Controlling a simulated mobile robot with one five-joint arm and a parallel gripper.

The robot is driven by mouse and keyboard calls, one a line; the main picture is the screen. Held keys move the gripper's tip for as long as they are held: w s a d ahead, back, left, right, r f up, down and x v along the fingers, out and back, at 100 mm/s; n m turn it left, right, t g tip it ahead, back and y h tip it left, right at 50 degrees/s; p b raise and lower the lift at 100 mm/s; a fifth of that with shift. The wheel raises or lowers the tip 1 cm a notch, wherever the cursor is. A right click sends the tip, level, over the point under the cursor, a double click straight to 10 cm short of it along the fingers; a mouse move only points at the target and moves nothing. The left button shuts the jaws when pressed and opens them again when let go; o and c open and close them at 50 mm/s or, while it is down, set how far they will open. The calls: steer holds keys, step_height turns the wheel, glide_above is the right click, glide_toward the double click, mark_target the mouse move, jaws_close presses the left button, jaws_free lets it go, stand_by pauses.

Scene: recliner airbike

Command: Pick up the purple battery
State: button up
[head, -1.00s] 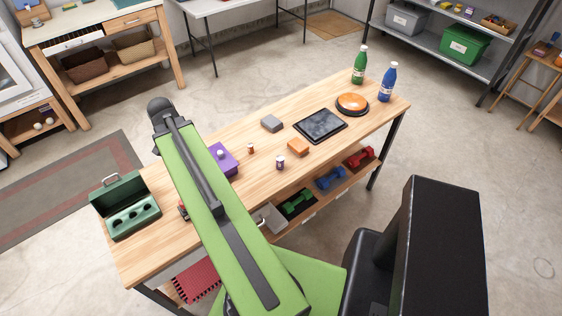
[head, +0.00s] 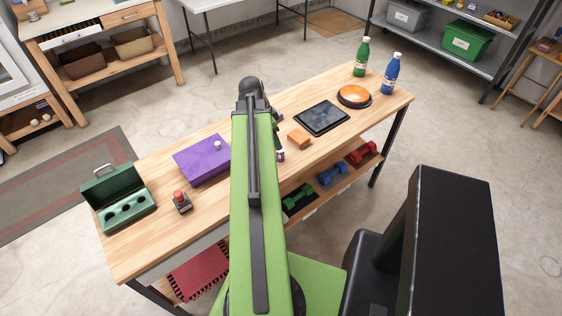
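A small upright cylinder with a dark purple and white body (head: 281,155), which looks like the purple battery, stands on the wooden table just right of my arm. My arm hides its left part. My green arm stretches forward over the table. The dark end of the arm with my gripper (head: 272,115) is over the back part of the table, beyond the cylinder. The fingers are mostly hidden, so I cannot see whether they are open or hold anything.
On the table (head: 140,255) are a purple box (head: 195,165) with a small pale knob, a red-topped joystick-like device (head: 181,203), a green case (head: 128,212), an orange block (head: 299,138), a tablet (head: 322,118), an orange button (head: 354,96) and two bottles (head: 391,76).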

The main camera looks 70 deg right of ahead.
mark_target(280, 153)
steer(key=b+x, duration=0.9)
steer(key=x, duration=0.2)
steer(key=shift+w+d+f, duration=0.1)
steer(key=shift+d, duration=0.05)
steer(key=shift+r, duration=0.25)
jaws_close()
